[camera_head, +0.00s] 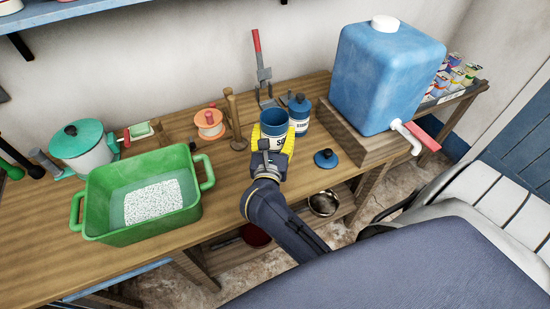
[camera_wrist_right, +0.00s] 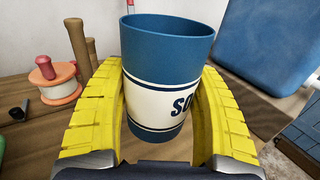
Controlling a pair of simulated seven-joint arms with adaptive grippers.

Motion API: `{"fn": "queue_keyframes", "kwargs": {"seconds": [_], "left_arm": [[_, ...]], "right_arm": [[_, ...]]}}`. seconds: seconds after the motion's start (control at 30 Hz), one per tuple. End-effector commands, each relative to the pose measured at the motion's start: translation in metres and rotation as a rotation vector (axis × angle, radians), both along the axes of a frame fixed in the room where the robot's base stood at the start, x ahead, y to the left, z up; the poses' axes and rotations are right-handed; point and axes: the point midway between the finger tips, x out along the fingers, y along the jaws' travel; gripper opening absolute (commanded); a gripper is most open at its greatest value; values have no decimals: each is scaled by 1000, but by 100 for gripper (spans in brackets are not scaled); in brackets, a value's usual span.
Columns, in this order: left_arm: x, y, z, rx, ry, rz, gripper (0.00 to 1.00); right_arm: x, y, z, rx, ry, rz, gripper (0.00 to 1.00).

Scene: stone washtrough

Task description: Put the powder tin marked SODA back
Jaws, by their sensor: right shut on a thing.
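The SODA tin (camera_head: 274,120) is a blue, open-topped cylinder with a cream label band. My right gripper (camera_head: 272,140) is shut on it with yellow fingers on both sides. In the right wrist view the tin (camera_wrist_right: 165,60) stands upright between the fingers, with "SO" readable. I cannot tell whether its base touches the bench. A similar blue tin with its lid on (camera_head: 299,112) stands just right of it. A loose blue lid with a knob (camera_head: 326,158) lies on the bench to the right. My left gripper is not in view.
A green tub (camera_head: 140,222) holding white granules stands left on the wooden bench (camera_head: 52,262). A blue water tank (camera_head: 385,75) with a white tap sits on a wooden stand at right. Wooden pegs (camera_head: 234,115) and an orange spool (camera_head: 209,122) stand left of the tin.

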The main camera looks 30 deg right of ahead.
Motion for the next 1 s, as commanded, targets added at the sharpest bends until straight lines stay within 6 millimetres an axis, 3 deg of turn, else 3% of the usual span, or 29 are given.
{"fn": "queue_keyframes", "kwargs": {"seconds": [0.1, 0.3, 1.0], "left_arm": [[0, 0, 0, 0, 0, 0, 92], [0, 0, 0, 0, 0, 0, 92], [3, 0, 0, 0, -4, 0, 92]], "right_arm": [[0, 0, -27, -5, 5, 1, 30], [0, 0, -61, -2, 2, 2, 30], [0, 0, -117, -1, 0, 2, 30]]}}
